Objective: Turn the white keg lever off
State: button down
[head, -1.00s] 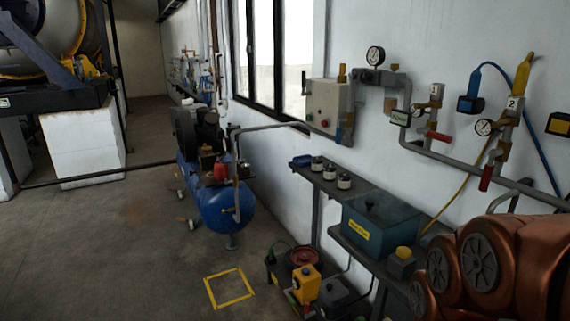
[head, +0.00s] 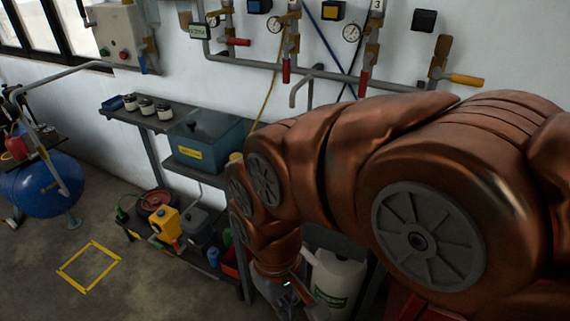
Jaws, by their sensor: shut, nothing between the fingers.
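A white container (head: 335,282) with a green label stands low beside the bench, partly hidden behind my arm. I cannot tell whether it is the white keg, and no lever shows on it. My gripper (head: 290,298) hangs at the end of my copper-coloured arm at the bottom middle, just left of this container in the picture. It is shut and empty, and its tips are hard to make out. On the wall piping are a level red handle (head: 236,42), two hanging red handles (head: 286,71) (head: 363,84) and a level orange handle (head: 467,79).
A grey bench (head: 128,112) along the wall carries small pots and a teal box (head: 204,142). Bottles and a yellow can (head: 164,221) stand on a low tray. A blue tank (head: 42,188) is at the left. The floor around the yellow square (head: 88,267) is clear.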

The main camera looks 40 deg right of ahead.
aim_at(314, 261)
jog(key=z, duration=0.95)
